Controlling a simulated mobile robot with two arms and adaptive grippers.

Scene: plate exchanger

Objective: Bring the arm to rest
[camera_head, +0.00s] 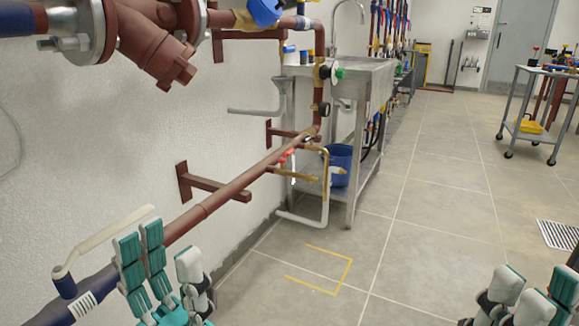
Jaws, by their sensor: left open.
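My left gripper (168,258) is at the lower left, with teal and white fingers pointing up. It is open, its fingers are apart, and nothing shows between them. In the picture it overlaps the lower end of the red-brown pipe (230,190) and sits beside a lever handle (105,238); I cannot tell whether they touch. My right gripper (535,290) is at the lower right corner, partly cut off by the frame edge. Its white and teal fingertips show, but its palm is hidden, so its opening is unclear. I see no object held in it.
Thick red-brown pipework with a blue valve part (265,10) crosses the upper left. A metal sink (370,80) stands by the wall with a blue bucket (340,162) under it. A wheeled cart (510,105) stands at right. The tiled floor (430,210) between is clear.

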